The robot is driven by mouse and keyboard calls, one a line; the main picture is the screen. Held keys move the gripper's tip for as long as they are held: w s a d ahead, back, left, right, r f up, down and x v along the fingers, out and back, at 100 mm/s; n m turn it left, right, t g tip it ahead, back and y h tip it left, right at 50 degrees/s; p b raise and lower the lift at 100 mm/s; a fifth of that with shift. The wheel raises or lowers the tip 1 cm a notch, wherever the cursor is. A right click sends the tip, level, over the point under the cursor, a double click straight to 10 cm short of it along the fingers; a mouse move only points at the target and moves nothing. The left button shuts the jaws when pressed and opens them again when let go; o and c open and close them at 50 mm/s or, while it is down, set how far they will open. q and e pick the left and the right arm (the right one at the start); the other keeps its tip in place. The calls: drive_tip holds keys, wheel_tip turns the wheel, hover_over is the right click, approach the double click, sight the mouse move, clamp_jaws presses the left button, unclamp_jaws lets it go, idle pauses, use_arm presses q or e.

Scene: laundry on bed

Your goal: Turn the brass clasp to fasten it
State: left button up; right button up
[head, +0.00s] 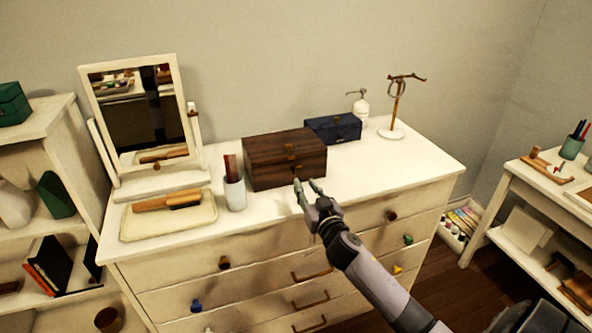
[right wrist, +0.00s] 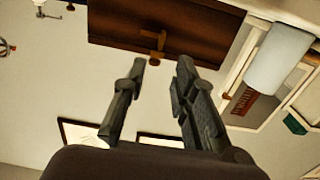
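The dark brown wooden box (head: 270,163) stands on the white dresser with its lid down. Its brass clasp (head: 290,152) sits at the middle of the front, across the lid seam. In the right wrist view, the clasp (right wrist: 157,42) shows as a small brass piece with a crosswise bar on the box's dark face (right wrist: 112,25). I cannot tell whether it is fastened. My right gripper (head: 308,186) is open and empty, just in front of the box and slightly below the clasp. Its two fingers (right wrist: 161,65) point toward the clasp, apart from it. My left gripper is out of view.
A pale cup (head: 235,193) with a brown comb stands left of the box. A tray (head: 140,228) with a brush and a tilting mirror (head: 137,113) are farther left. The dresser's right end is clear.

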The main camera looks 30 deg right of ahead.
sight(295, 170)
drive_tip(key=x, duration=0.8)
drive_tip(key=shift+w+d, duration=0.1)
drive_tip(key=shift+w, duration=0.2)
drive_tip(key=shift+c, duration=0.6)
clamp_jaws()
